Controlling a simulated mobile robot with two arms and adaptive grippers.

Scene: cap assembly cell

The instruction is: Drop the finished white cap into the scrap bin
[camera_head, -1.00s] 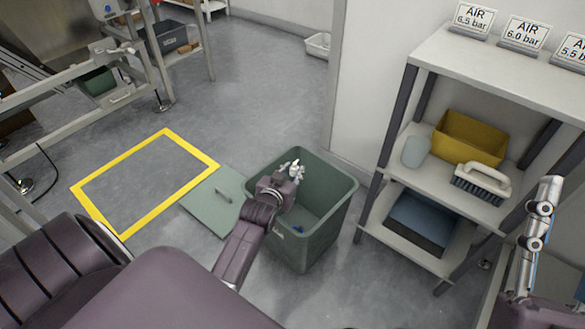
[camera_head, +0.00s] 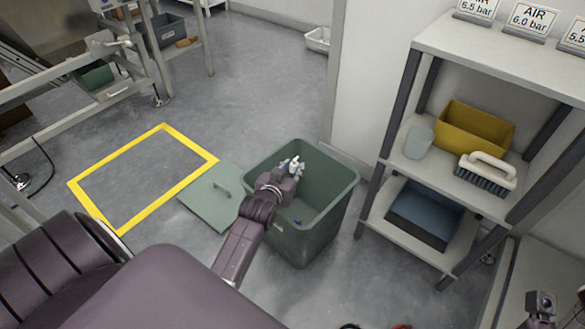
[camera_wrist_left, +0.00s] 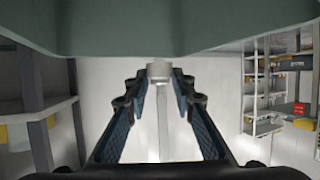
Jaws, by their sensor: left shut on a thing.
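My left gripper (camera_head: 291,168) is over the open green scrap bin (camera_head: 322,232), inside the outline of its rim in the head view. It is shut on the small white cap (camera_wrist_left: 160,70), which sits between the two fingertips in the left wrist view. In the head view the cap is too small to tell apart from the pale fingers. A small blue item (camera_head: 297,222) lies low inside the bin. Part of my right arm's end (camera_head: 540,304) shows at the bottom right corner; its fingers cannot be made out.
A green lid (camera_head: 207,205) lies on the floor left of the bin, beside a yellow floor outline (camera_head: 150,219). A shelf (camera_head: 420,234) at the right holds a yellow bin (camera_head: 475,135), a brush (camera_head: 487,172) and a blue-grey crate (camera_head: 430,215). Open floor lies behind the bin.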

